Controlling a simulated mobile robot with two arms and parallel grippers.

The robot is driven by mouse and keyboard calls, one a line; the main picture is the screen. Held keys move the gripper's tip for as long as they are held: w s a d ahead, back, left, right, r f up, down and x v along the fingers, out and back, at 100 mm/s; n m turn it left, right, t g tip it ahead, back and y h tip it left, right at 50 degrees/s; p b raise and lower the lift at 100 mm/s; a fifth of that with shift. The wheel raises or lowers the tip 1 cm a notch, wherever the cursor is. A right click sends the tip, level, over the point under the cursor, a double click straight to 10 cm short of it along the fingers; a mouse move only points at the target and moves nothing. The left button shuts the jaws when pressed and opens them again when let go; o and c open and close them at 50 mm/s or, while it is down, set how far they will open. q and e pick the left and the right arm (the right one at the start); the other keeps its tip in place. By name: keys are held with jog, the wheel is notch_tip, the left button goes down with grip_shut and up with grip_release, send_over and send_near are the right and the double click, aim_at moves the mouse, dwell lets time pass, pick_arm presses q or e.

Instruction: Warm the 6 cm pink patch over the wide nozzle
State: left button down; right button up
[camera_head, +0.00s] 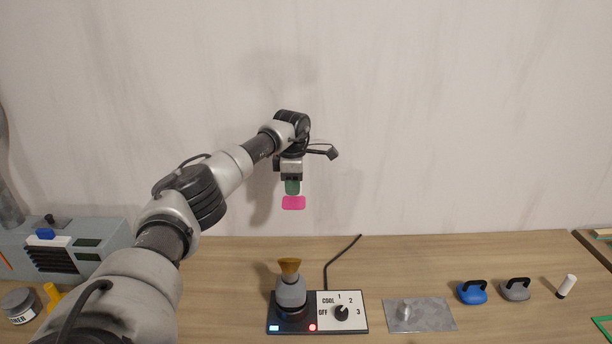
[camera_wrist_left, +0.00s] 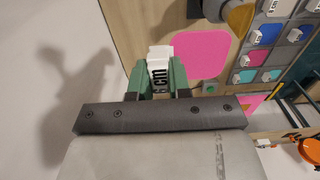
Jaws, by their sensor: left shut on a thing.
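The pink patch (camera_head: 293,203) is a rounded flat piece hanging below my left gripper (camera_head: 292,188). In the left wrist view, the green fingers of my left gripper (camera_wrist_left: 158,82) are shut on a white tab (camera_wrist_left: 160,60) with "cm" readable, and the pink patch (camera_wrist_left: 196,55) lies just beyond it. The gold wide nozzle (camera_head: 289,266) points up from a grey heater on a dark base. In the head view the patch is above the nozzle with a clear gap. The nozzle (camera_wrist_left: 240,16) shows beyond the patch in the wrist view. My right gripper is not in view.
A metal plate (camera_head: 432,315), blue weight (camera_head: 471,292), grey weight (camera_head: 515,289) and white cylinder (camera_head: 567,285) are to the right. A grey machine (camera_head: 70,247) stands left.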

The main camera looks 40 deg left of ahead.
aim_at(285, 205)
pick_arm(q)
jog(key=shift+s, duration=0.3)
jog(key=s, duration=0.1)
jog(key=s+d+b, duration=0.1)
jog(key=s, duration=0.1)
jog(key=s+d+b, duration=0.1)
jog(key=shift+s+d+f, duration=0.1)
jog(key=shift+s+f, duration=0.15)
jog(key=shift+s, duration=0.1)
jog(key=s+d+b, duration=0.1)
jog(key=s+d+f+b, duration=0.1)
jog(key=s+d+b, duration=0.1)
jog(key=shift+s+d+f, duration=0.15)
jog(key=shift+d+f, duration=0.1)
jog(key=shift+f, duration=0.05)
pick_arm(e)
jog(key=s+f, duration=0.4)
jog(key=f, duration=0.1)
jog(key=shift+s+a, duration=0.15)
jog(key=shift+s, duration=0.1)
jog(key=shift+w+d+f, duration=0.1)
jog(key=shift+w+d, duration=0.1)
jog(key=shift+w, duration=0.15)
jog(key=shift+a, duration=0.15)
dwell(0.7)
